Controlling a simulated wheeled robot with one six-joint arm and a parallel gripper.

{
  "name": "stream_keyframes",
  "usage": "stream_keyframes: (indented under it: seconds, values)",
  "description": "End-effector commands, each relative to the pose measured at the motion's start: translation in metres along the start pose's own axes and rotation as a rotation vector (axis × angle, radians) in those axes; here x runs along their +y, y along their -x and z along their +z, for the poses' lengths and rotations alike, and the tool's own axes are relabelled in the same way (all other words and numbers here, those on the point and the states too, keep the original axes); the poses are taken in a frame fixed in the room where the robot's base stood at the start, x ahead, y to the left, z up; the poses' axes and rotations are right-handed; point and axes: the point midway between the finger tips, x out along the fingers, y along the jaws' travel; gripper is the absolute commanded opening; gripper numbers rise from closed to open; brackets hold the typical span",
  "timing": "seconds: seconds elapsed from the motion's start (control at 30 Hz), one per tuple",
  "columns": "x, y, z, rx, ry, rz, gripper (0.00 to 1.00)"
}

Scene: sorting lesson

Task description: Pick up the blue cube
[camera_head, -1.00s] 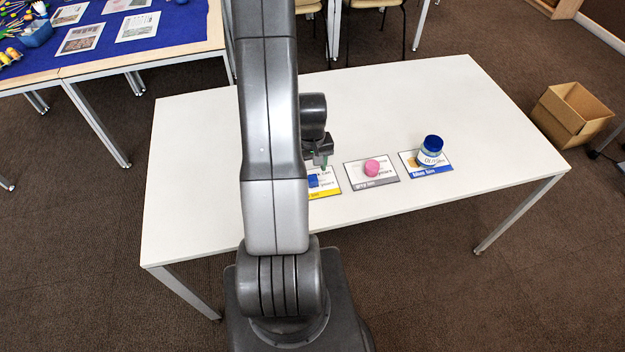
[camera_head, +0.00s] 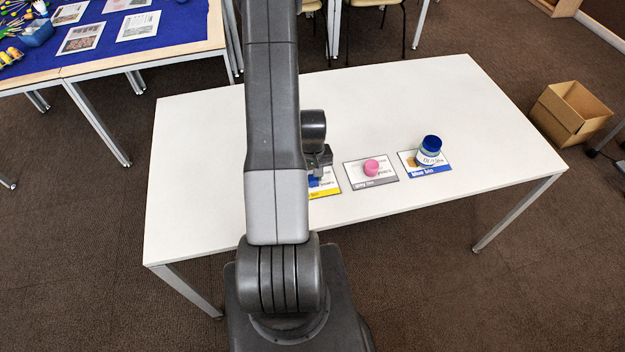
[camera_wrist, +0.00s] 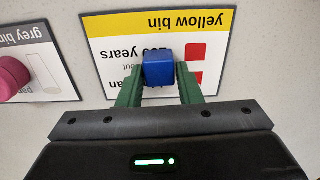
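The blue cube (camera_wrist: 158,69) lies on the card marked "yellow bin" (camera_wrist: 110,52) in the wrist view. My gripper (camera_wrist: 159,78) has its green fingers on either side of the cube, with hardly any gap showing. Whether the fingers press on it cannot be told. In the head view the blue cube (camera_head: 314,181) is partly hidden under my gripper (camera_head: 320,172), at the left end of the card row.
A pink object (camera_head: 371,167) sits on the grey card (camera_head: 385,178) just right. A blue-lidded jar (camera_head: 430,150) stands on the blue card (camera_head: 438,170) farther right. The white table (camera_head: 420,100) is otherwise clear. A cardboard box (camera_head: 570,113) is on the floor at right.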

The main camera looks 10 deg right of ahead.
Motion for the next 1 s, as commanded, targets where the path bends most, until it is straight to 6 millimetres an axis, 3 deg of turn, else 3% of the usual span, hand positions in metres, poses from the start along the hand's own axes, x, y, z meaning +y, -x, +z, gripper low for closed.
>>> stream_keyframes:
  seconds: [0.03,0.13,0.57,0.77,1.0]
  values:
    - [0.0,0.0,0.0,0.0,0.0,0.0,0.21]
    - [0.0,0.0,0.0,0.0,0.0,0.0,0.05]
    - [0.0,0.006,-0.001,0.001,0.0,0.0,0.05]
    - [0.0,0.025,-0.001,0.004,0.0,0.001,0.05]
    - [0.0,0.063,-0.001,0.005,0.0,0.001,0.05]
